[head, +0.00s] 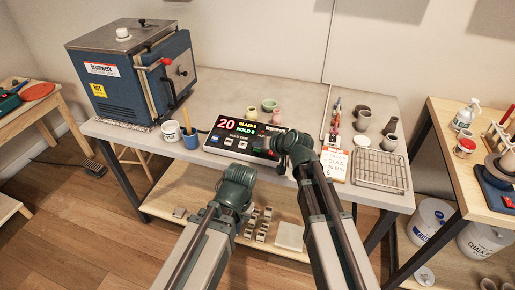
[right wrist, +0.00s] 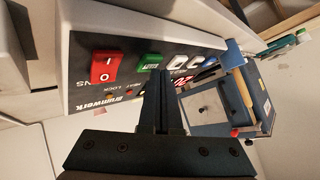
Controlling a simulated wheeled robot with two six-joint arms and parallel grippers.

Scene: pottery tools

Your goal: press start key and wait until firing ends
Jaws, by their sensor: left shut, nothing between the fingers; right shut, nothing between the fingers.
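The kiln controller (head: 222,128) lies on the grey table, its display reading a red 20, yellow GLAZE 6 and green HOLD 0. In the right wrist view, the panel shows a red rocker switch (right wrist: 108,67), a green key (right wrist: 151,62) and white keys (right wrist: 177,61). My left gripper (head: 240,174) is shut and empty before the table's front edge.
The blue kiln (head: 130,75) stands at the table's left, door closed. A white cup (head: 171,131) and a blue cup (head: 190,138) stand beside the controller. Small pots, an orange-edged card (head: 335,164) and a wire rack (head: 381,169) lie to the right.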

